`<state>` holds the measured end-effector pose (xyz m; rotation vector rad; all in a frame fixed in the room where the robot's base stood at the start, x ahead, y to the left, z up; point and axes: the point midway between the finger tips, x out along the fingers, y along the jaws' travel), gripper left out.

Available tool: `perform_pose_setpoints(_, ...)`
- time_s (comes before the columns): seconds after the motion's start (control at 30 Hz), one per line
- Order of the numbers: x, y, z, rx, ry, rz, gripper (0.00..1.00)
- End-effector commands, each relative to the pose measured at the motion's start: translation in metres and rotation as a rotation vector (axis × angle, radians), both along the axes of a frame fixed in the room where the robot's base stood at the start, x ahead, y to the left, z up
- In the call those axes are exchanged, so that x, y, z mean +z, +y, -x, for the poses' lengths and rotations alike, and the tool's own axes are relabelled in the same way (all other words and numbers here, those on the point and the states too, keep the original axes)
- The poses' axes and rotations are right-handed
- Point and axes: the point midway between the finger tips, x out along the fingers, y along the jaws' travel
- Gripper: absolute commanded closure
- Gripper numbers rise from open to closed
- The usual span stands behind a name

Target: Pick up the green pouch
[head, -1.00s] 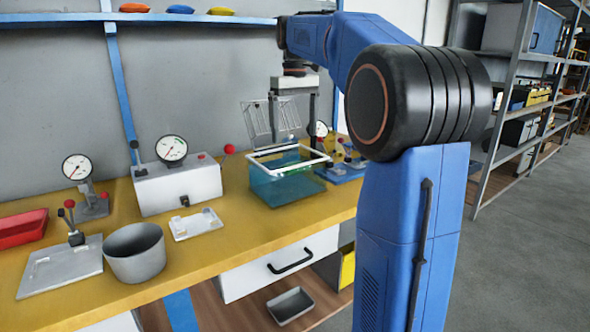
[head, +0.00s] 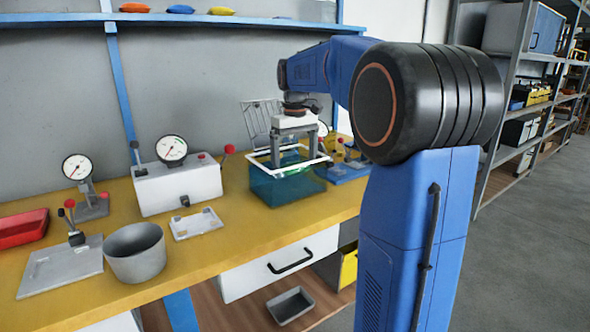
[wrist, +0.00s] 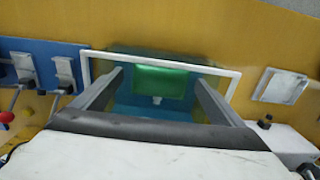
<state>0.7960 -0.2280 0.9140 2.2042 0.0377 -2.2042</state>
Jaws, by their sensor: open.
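The green pouch (wrist: 160,81) lies inside a teal see-through bin (head: 262,188) with a white rim, on the yellow bench. In the wrist view it shows between my two fingers, with a small pale spout toward me. My gripper (head: 297,160) is open and points down into the bin's opening, its fingers inside the white rim. In the wrist view my gripper (wrist: 158,90) has a finger on each side of the pouch, with gaps between. In the head view the bin wall and my fingers mostly hide the pouch.
A blue fixture (head: 345,170) stands close on the right.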

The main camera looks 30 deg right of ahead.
Motion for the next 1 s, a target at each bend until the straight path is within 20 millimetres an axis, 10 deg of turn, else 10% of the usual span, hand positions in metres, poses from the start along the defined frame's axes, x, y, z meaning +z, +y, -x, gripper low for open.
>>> perform_pose_setpoints(0.17, 0.000, 0.000, 0.000, 0.000, 0.000, 0.000, 0.08)
perform_pose_setpoints(0.37, 0.000, 0.000, 0.000, 0.000, 0.000, 0.000, 0.51)
perform_pose_setpoints(0.73, 0.006, 0.000, 0.000, 0.000, -0.001, 0.001, 0.52)
perform_pose_setpoints(1.0, 0.048, 0.000, -0.001, 0.000, -0.002, 0.001, 0.52)
